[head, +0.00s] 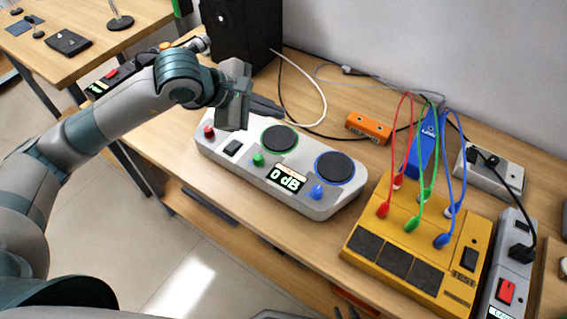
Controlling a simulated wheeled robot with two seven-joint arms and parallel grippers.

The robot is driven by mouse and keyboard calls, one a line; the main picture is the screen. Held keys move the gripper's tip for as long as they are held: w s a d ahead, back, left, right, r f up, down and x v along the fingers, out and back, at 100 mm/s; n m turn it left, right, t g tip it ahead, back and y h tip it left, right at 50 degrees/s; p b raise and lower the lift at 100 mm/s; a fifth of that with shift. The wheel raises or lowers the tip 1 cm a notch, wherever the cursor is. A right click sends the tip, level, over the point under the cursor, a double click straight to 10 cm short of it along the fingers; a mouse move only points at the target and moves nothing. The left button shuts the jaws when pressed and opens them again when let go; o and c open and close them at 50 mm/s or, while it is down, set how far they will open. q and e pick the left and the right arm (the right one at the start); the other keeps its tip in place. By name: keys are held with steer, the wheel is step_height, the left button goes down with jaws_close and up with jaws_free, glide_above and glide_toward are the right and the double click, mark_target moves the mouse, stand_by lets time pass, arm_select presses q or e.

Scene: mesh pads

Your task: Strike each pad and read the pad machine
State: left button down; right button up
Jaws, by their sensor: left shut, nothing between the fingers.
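The pad machine (331,204) is a long light-grey box on the wooden table. A green-ringed dark pad (279,139) sits near its middle and a blue-ringed dark pad (335,167) at its right. Its left top is partly hidden by my left gripper (268,106), so I cannot tell if another pad is there. The display (286,178) shows light characters, turned relative to my view, that look like "0" and some letters. Red (209,132), green (258,159) and blue (317,192) knobs line its front. My left gripper is shut and empty, above the machine's left end. My right gripper is not in view.
A yellow box (404,233) with dark squares and red, green and blue cables stands at the right. Beside it are a power strip (507,285) and a grey adapter box (489,172). An orange box (368,127) and a black speaker (240,32) stand behind.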

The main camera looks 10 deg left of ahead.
stand_by(0.6)
jaws_close()
stand_by(1.5)
